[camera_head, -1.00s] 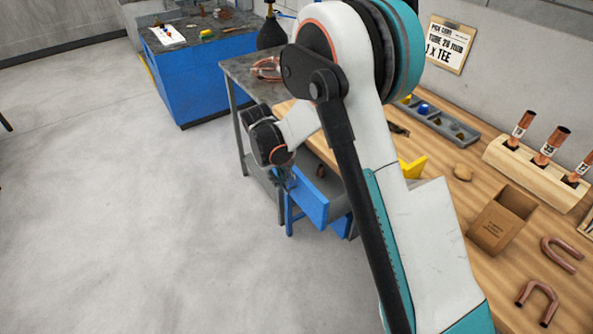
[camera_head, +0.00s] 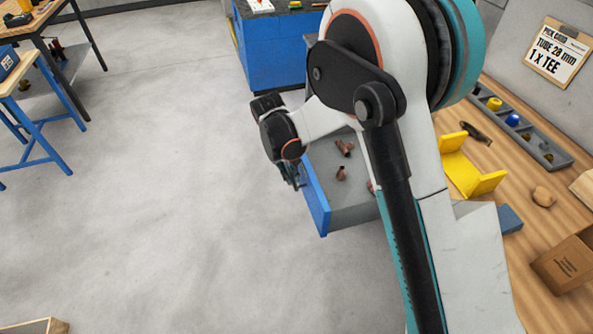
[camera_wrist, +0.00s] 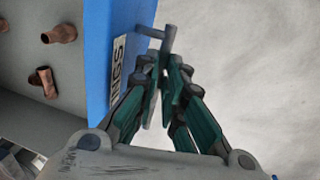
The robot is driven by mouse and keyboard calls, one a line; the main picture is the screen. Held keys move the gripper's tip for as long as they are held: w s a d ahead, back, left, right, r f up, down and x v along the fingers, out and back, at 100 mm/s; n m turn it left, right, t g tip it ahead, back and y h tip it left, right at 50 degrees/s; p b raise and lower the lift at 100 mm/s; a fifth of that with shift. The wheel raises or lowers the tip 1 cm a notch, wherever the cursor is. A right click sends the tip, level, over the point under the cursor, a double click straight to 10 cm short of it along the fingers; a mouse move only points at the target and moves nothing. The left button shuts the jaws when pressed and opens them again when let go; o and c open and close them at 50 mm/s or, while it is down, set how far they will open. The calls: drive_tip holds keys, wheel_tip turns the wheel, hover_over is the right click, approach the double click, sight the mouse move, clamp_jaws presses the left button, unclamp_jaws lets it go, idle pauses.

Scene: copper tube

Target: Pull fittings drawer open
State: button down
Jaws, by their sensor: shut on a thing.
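The fittings drawer has a blue front (camera_head: 318,205) and a grey inside, and stands open with several copper fittings (camera_head: 342,173) lying in it. In the wrist view its blue front (camera_wrist: 127,22) carries a white label, partly covered, ending in "INGS". A grey bar handle (camera_wrist: 155,33) stands out from that front. My gripper (camera_wrist: 164,75) is shut on the handle, its green-and-grey fingers close together beside the drawer front. In the head view my gripper (camera_head: 292,180) is small and dark at the front's outer side, and my arm hides the drawer's right part.
The wooden bench (camera_head: 490,170) at right holds a yellow bracket (camera_head: 465,170), a grey parts tray (camera_head: 525,135) and a cardboard box (camera_head: 570,262). A blue cabinet (camera_head: 270,50) stands behind. Bare floor (camera_head: 170,200) lies open to the left of the drawer.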

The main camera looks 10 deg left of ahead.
drive_tip(key=c, duration=2)
unclamp_jaws()
drive_tip(key=shift+o, duration=0.2)
wheel_tip(320, 180, up, 12)
drive_tip(key=a, duration=0.2)
drive_tip(key=shift+s, duration=0.45)
drive_tip(key=shift+f, duration=0.1)
